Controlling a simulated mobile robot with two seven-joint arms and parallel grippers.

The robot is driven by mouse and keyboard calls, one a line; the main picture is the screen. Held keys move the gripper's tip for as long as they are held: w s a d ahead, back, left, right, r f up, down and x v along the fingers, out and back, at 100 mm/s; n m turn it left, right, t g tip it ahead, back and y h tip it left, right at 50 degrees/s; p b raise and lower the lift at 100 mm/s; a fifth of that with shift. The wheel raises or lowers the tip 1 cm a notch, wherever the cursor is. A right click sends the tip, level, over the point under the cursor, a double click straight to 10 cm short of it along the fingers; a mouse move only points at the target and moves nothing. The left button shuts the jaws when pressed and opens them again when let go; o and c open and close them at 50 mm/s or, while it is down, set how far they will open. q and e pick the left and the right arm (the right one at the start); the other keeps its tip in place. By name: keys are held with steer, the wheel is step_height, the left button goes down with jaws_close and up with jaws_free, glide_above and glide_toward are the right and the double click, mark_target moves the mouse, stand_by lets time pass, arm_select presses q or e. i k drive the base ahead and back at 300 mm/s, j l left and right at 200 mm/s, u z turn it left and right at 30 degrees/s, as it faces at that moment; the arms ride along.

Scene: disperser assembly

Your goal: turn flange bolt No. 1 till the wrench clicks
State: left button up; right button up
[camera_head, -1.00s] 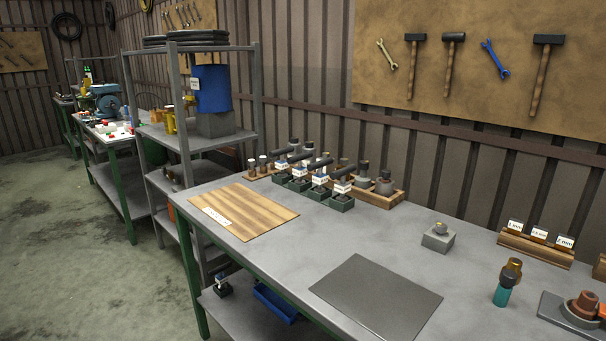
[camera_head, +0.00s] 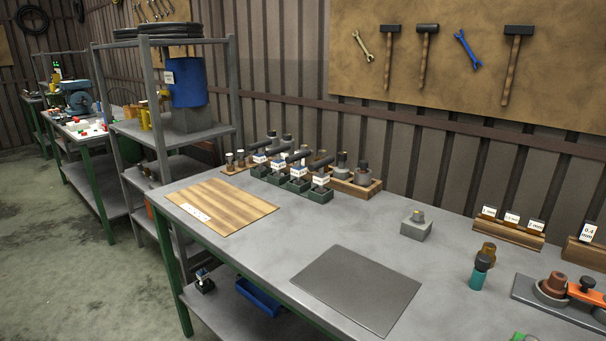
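Neither of my grippers is in view. A grey plate (camera_head: 534,302) at the right edge carries a brown round part (camera_head: 552,287) and an orange piece with a black knob (camera_head: 588,289). The plate is cut off by the frame, and I cannot tell a numbered flange bolt on it. Several dark tools with long handles and white labels (camera_head: 320,180) stand in green boxes (camera_head: 317,195) at the back of the bench. I cannot read their labels. A yellow wrench (camera_head: 363,46) and a blue wrench (camera_head: 467,48) hang on the wall board.
The bench (camera_head: 250,245) holds a striped wooden board (camera_head: 222,205), a dark mat (camera_head: 357,288), a small grey block (camera_head: 416,228), a teal-and-black bottle-like item (camera_head: 479,272) and labelled wooden stands (camera_head: 508,234). A grey shelf (camera_head: 162,133) stands at the left.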

mark_target(259, 158)
steer(key=z, duration=0.55)
steer(key=j+z, duration=0.15)
steer(key=z, duration=0.2)
steer(key=j+z, duration=0.15)
steer(key=z, duration=0.2)
steer(key=j+z, duration=0.15)
steer(key=z, duration=0.15)
steer(key=j+z, duration=0.3)
steer(key=k+j+z, duration=0.15)
steer(key=j+z, duration=0.15)
steer(key=k+j+z, duration=0.15)
steer(key=j, duration=0.25)
steer(key=k+j+z, duration=0.15)
steer(key=j, duration=0.25)
steer(key=k+j+z, duration=0.15)
steer(key=j, duration=0.25)
steer(key=k+j+z, duration=0.2)
steer(key=k+j, duration=0.35)
steer(key=j, duration=0.15)
steer(key=k+j, duration=0.3)
steer(key=j, duration=0.15)
steer(key=k+j, duration=0.35)
steer(key=j+z, duration=0.05)
steer(key=j, duration=0.1)
